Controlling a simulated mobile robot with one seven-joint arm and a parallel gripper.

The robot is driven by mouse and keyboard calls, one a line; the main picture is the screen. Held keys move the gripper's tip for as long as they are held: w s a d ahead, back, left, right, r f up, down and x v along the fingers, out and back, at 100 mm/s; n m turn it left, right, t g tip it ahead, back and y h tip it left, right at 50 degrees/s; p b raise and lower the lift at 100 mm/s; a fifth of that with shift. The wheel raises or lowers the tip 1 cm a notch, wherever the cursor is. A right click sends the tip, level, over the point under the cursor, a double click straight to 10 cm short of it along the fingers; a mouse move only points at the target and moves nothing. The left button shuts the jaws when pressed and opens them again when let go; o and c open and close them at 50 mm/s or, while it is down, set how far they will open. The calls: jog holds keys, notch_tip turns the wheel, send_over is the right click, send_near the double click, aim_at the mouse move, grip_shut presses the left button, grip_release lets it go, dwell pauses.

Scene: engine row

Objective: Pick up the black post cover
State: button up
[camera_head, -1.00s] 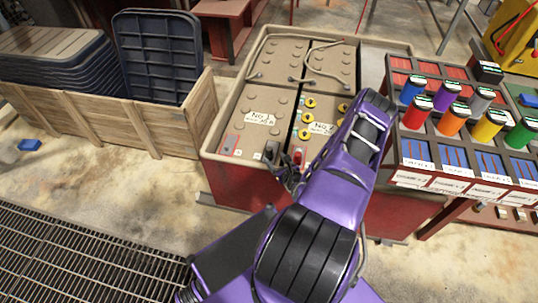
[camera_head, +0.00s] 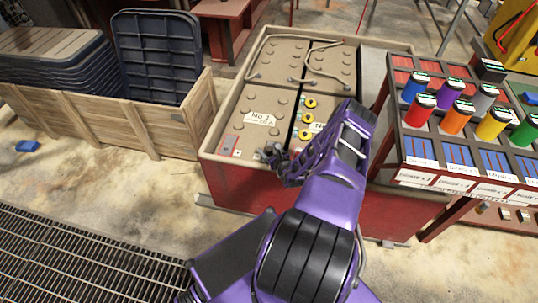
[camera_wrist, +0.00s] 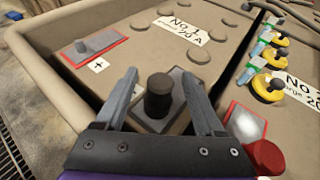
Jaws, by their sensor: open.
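The black post cover (camera_wrist: 158,97) is a short dark cylinder standing upright on a grey plate (camera_wrist: 180,83) at the near edge of the tan battery top. My gripper (camera_wrist: 158,75) is open, with one finger on each side of the cover. I cannot tell whether either finger touches it. In the head view my gripper (camera_head: 276,160) is over the front edge of the battery box and hides the cover.
A red post cover (camera_wrist: 264,156) stands close to the right finger. A bare grey terminal (camera_wrist: 97,44) with a red outline is on the left. Yellow knobs (camera_wrist: 268,88) stand further right. A rack of coloured canisters (camera_head: 418,112) is right of my arm.

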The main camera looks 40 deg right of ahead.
grip_shut()
dwell(0.3)
